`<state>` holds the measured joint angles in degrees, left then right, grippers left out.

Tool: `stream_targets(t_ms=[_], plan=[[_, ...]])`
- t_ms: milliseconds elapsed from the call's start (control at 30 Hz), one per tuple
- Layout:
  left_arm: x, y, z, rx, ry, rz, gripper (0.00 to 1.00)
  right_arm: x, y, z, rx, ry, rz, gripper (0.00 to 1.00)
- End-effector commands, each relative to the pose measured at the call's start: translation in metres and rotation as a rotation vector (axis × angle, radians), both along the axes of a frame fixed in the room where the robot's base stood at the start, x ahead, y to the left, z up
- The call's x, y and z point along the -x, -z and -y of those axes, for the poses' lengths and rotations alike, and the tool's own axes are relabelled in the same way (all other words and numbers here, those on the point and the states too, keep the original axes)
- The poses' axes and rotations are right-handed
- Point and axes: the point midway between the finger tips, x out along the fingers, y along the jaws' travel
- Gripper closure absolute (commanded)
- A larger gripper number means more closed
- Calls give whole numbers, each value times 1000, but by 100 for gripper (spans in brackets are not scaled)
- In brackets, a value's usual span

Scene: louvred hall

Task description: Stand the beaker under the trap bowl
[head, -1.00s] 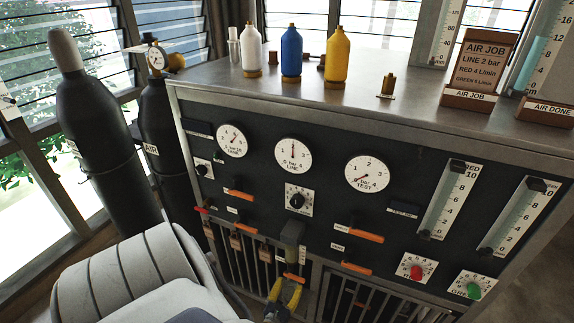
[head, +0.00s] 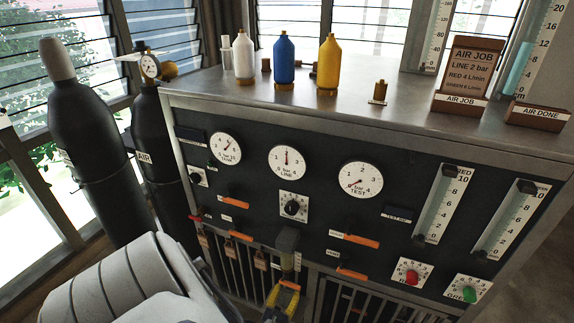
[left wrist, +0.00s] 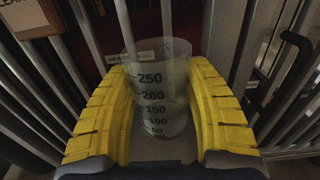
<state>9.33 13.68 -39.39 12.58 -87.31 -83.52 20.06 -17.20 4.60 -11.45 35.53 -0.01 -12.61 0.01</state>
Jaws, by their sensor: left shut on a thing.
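The beaker (left wrist: 160,100) is clear, with dark graduations up to 250. In the left wrist view it is between the two yellow fingers of my left gripper (left wrist: 160,112), which are shut on it at its sides. In the head view my left gripper (head: 284,298) is low at the front of the panel. It is below a dark grey-green hanging body (head: 288,242), which looks like the trap bowl. The beaker is hard to make out there, so I cannot tell whether it is directly underneath. My right gripper is not in view.
The black panel (head: 235,185) carries gauges, knobs and orange-handled levers (head: 352,271) close to my left gripper. Vertical bars (head: 235,262) run below. White, blue and yellow bottles stand on the bench top (head: 345,88). Black cylinders (head: 92,150) stand at left.

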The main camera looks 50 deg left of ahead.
Motion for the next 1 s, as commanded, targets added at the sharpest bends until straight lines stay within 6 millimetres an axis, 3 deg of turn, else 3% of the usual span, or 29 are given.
stream_targets(t_ms=[167,200,400,667,1000], plan=[[0,0,0,0,0,0,76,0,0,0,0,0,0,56],[0,0,0,0,0,0,43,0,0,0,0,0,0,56],[0,0,0,-1,0,0,22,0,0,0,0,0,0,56],[2,0,0,0,0,-1,22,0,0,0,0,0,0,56],[23,0,11,1,1,0,22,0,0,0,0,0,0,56]])
